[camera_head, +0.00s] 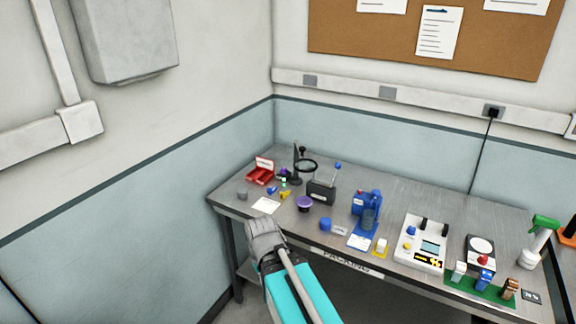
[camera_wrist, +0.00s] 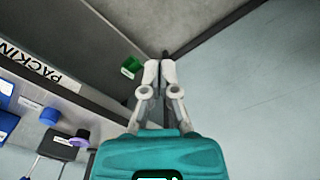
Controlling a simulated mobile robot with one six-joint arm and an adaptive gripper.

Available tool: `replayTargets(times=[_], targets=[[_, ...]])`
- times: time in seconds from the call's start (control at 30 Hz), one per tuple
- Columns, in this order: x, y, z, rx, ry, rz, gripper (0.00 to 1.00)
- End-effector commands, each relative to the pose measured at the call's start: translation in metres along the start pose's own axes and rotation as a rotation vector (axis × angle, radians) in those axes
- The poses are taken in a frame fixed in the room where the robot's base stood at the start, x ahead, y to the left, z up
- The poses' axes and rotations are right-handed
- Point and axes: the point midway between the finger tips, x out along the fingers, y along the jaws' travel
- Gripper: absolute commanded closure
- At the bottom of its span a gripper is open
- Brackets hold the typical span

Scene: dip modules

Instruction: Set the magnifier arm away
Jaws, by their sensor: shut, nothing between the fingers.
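The magnifier arm (camera_head: 297,166) stands at the back left of the bench in the head view, a dark upright post with a round black ring beside it. It is behind the black box with a blue-knobbed rod. I cannot make it out in the wrist view. My gripper (camera_wrist: 160,72) is shut and empty in the wrist view, its pale fingertips together. In the head view the grey end of my arm is in front of the bench's front left edge, well short of the magnifier arm. The fingertips are not clear there.
The bench (camera_head: 232,200) holds a red bin (camera_head: 260,176), a white card (camera_head: 265,205), a purple-topped cup (camera_head: 304,203), the black box (camera_head: 321,194) and a blue device (camera_head: 366,203). A white instrument (camera_head: 419,240) and a spray bottle stand to the right. Walls close the back and left.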

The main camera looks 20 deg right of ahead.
Motion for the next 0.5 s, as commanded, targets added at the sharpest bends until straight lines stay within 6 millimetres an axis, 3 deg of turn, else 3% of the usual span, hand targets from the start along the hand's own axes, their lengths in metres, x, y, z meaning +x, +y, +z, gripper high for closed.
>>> replayTargets(times=[0.27,0.5], targets=[[0.002,0.004,-0.009,-0.002,0.004,0.029,1.00],[0.010,0.024,-0.052,-0.016,0.023,0.189,1.00]])
